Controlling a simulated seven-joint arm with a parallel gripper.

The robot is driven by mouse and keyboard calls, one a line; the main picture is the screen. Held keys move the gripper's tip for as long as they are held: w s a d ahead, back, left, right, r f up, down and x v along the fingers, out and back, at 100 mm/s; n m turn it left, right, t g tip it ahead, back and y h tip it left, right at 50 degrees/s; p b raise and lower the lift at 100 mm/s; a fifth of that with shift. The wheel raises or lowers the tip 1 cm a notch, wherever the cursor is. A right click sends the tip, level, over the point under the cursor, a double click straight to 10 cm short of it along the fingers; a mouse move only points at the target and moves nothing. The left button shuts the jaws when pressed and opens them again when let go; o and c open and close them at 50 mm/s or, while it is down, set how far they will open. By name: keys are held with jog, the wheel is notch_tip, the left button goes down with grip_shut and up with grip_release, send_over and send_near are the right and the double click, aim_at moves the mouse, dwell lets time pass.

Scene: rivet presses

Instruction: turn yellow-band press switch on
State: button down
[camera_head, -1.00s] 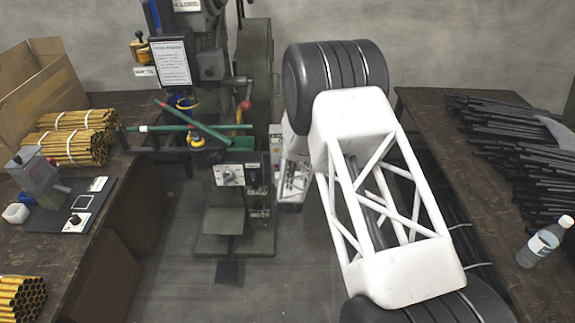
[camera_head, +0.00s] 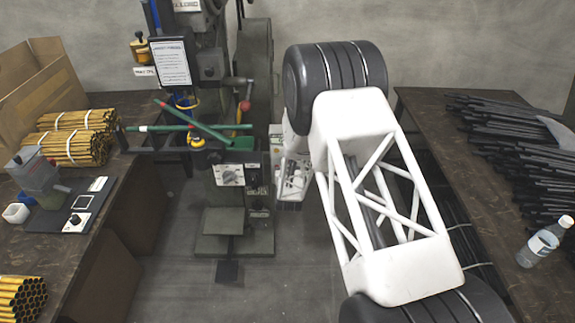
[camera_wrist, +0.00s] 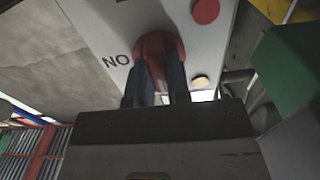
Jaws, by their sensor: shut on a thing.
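In the wrist view a red rotary switch knob (camera_wrist: 158,44) sits on a pale switch panel (camera_wrist: 112,22). My gripper (camera_wrist: 160,76) has its two dark fingers on either side of the knob and is shut on it. Letters reading "NO", consistent with an upside-down "ON", are beside the knob. A red button (camera_wrist: 205,11) and a cream button (camera_wrist: 200,82) are on the same panel. In the head view a green-grey press (camera_head: 233,205) stands left of my white arm.
Green rods (camera_head: 195,125) stick out at the press. The left bench (camera_head: 125,205) holds yellow tube bundles (camera_head: 75,147) and a small device (camera_head: 40,177). The right bench (camera_head: 490,200) holds dark rods (camera_head: 510,130) and a bottle (camera_head: 545,240). Bare floor lies in front of the press.

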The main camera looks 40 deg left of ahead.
jog(key=shift+m, duration=0.4)
jog(key=m, duration=1.1)
jog(key=shift+w+d+f, duration=0.1)
jog(key=shift+w+d, duration=0.05)
dwell(0.4)
jog(key=c, duration=1.1)
grip_release()
jog(key=shift+d, duration=0.1)
jog(key=shift+v, duration=3.85)
